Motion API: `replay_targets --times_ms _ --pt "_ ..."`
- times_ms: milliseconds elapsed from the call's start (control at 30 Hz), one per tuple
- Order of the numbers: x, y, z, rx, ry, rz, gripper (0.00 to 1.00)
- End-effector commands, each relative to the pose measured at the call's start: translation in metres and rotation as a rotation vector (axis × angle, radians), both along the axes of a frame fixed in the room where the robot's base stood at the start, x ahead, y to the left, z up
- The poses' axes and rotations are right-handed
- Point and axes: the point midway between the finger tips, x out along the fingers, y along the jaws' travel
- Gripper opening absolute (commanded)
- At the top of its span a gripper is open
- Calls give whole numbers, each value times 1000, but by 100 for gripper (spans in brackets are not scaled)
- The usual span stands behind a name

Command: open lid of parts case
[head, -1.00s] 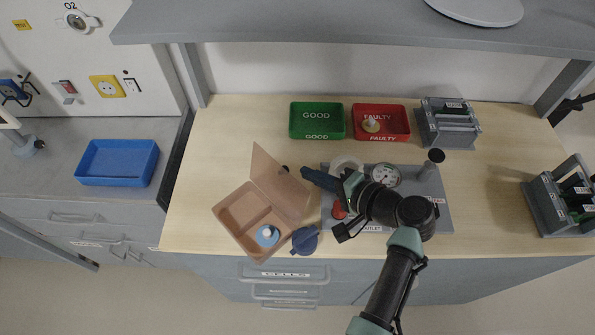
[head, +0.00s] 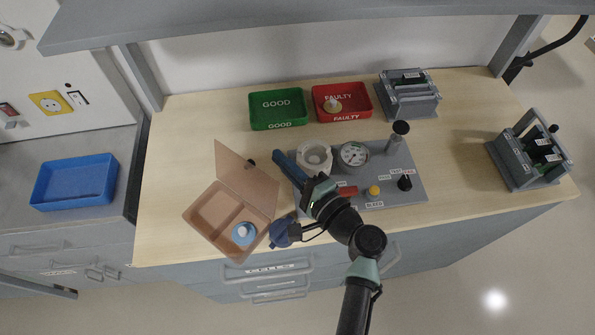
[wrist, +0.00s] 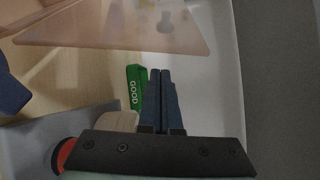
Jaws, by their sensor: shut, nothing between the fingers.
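The parts case (head: 206,213) is a tan, divided box at the table's front left. Its see-through pinkish lid (head: 246,178) stands raised at the back right side, clear of the box opening. A blue and white round part (head: 243,233) sits in the front compartment. My gripper (head: 279,158) is shut and empty, just right of the lid with its fingertips toward the back. Any contact with the lid cannot be made out. In the wrist view the closed fingers (wrist: 161,85) point ahead, and the lid (wrist: 130,22) crosses the upper left.
A grey test panel (head: 405,165) with gauge and knobs lies right of the case, beneath my arm. A dark blue round object (head: 281,233) stands beside the case. Green (head: 277,109) and red (head: 341,102) bins stand behind. The table left of the case is clear.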

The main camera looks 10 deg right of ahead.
Motion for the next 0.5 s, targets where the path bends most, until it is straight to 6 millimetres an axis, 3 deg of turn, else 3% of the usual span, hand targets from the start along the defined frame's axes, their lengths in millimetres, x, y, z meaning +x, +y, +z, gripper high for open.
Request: replay_targets --times_ms 133,300,500 --pt "23 16 1 1 2 3 0" --pt "1 31 9 1 3 0 0" --pt "-6 38 10 1 0 1 0"
